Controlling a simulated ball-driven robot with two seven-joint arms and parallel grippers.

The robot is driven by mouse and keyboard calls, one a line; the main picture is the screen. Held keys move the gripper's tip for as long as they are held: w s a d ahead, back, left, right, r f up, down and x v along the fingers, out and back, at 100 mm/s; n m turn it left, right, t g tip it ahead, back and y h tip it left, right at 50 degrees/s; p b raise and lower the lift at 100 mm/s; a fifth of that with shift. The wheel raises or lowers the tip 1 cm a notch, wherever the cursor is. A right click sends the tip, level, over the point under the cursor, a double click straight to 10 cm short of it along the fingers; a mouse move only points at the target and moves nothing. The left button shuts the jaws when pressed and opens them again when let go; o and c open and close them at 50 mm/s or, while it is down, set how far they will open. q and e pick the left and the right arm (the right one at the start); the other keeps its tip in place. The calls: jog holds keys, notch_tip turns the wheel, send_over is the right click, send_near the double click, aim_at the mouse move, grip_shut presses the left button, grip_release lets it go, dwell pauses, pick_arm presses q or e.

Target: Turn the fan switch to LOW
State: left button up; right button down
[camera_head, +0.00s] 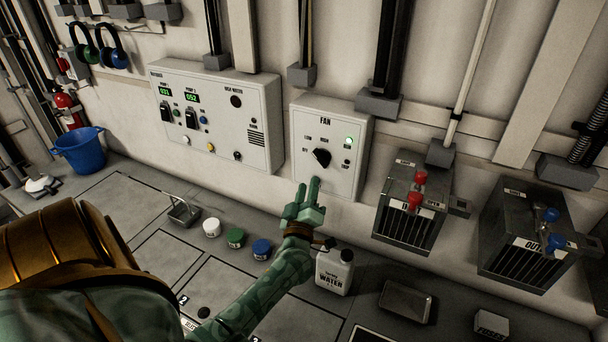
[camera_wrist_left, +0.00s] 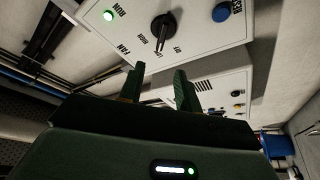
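The fan switch is a black knob (camera_head: 321,157) on the white FAN box (camera_head: 345,120) on the wall. It also shows in the left wrist view (camera_wrist_left: 163,27), where the box is turned over. The knob's narrow end points up and left in the head view, toward a small label that looks like LOW; the exact setting is hard to read. A green light (camera_head: 348,141) on the box is lit. My left gripper (camera_head: 307,185) is just below the box, apart from the knob. In the left wrist view its fingers (camera_wrist_left: 157,76) are spread and empty. My right gripper is not in view.
A larger control box (camera_head: 220,85) with green displays is left of the FAN box. A white water jug (camera_head: 334,272) stands near my left wrist. Several jars, including a blue one (camera_head: 262,249), are on the bench. A vented unit with red valves (camera_head: 414,200) is at right.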

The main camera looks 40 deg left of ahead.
pick_arm(q)
jog(key=v, duration=0.5)
jog(key=shift+s+d+f, duration=0.15)
jog(key=shift+s+d, duration=0.05)
jog(key=shift+s, duration=0.05)
